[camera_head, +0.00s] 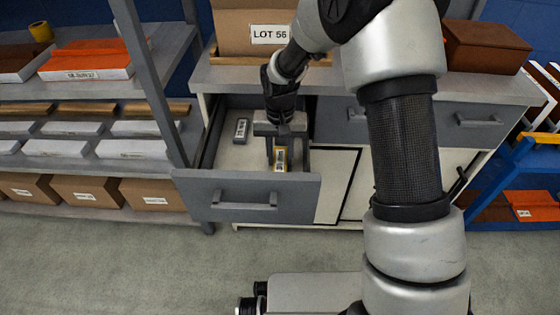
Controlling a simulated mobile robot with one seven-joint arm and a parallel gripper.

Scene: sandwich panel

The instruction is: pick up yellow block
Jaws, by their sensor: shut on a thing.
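The yellow block (281,157) is inside the open drawer (247,189), near its front right. It has a yellow edge and a pale face with a dark mark. My gripper (280,152) points down into the drawer and is shut on the yellow block. The block's upper part is partly hidden by the fingers. I cannot tell whether the block touches the drawer floor. A grey block (241,130) with a label lies in the same drawer, to the left of my gripper and apart from it.
A cardboard box marked LOT 56 (240,33) stands on the cabinet top, behind my gripper. A brown box (486,46) is at the right on the cabinet. Shelves with boxes (86,190) stand at the left, and a blue rack (520,152) at the right.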

